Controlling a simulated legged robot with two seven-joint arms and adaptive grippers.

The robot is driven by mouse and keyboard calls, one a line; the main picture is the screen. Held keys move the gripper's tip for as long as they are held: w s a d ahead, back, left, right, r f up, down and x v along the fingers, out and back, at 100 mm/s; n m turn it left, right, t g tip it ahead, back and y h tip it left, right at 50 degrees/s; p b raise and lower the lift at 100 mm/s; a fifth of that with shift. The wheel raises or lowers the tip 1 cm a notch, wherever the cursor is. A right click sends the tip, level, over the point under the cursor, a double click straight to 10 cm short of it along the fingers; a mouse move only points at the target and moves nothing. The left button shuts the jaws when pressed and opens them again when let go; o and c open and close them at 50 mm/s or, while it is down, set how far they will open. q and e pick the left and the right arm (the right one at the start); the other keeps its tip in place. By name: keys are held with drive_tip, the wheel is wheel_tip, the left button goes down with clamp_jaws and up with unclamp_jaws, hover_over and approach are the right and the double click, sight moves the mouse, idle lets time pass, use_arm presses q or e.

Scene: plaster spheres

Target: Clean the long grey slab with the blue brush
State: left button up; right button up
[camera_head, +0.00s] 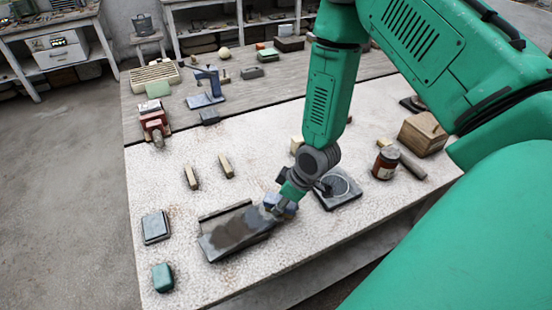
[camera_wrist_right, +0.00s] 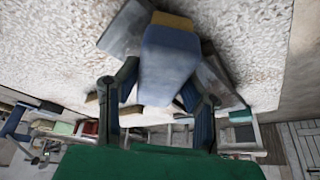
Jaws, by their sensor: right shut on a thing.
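The long grey slab (camera_head: 222,240) lies near the front of the speckled table top, with a dark brown patch along its upper face. My right gripper (camera_head: 283,204) is at the slab's right end, shut on the blue brush (camera_head: 271,199). In the right wrist view the blue brush (camera_wrist_right: 168,55) sits between the two fingers, its tan end pointing away from the gripper. Part of the grey slab (camera_wrist_right: 124,32) shows behind it. Whether the brush touches the slab is hidden. My left gripper is not in view.
A dark square plate with a round disc (camera_head: 341,188) lies just right of the gripper, with a brown jar (camera_head: 385,163) beyond. Two small blocks (camera_head: 191,178) lie behind the slab. A grey box (camera_head: 156,227) and a green block (camera_head: 162,277) stand to its left.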

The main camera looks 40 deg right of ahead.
sight(266, 196)
drive_tip(key=shift+w+a+b, duration=0.1)
drive_tip(key=shift+w+a, duration=0.3)
drive_tip(key=shift+w, duration=0.25)
drive_tip(key=shift+w+a+b, duration=0.1)
drive_tip(key=shift+w+a, duration=0.25)
drive_tip(key=shift+w, duration=0.35)
drive_tip(key=shift+w+a+b, duration=0.1)
drive_tip(key=shift+w+a, duration=0.3)
drive_tip(key=shift+w, duration=0.25)
drive_tip(key=shift+s+d+r+p, duration=0.25)
drive_tip(key=shift+s+d+r, duration=0.1)
drive_tip(key=shift+s, duration=0.15)
drive_tip(key=shift+s+d+r+p, duration=0.25)
drive_tip(key=shift+s+r, duration=0.1)
drive_tip(key=shift+s, duration=0.15)
drive_tip(key=shift+r, duration=0.1)
drive_tip(key=shift+r, duration=1.15)
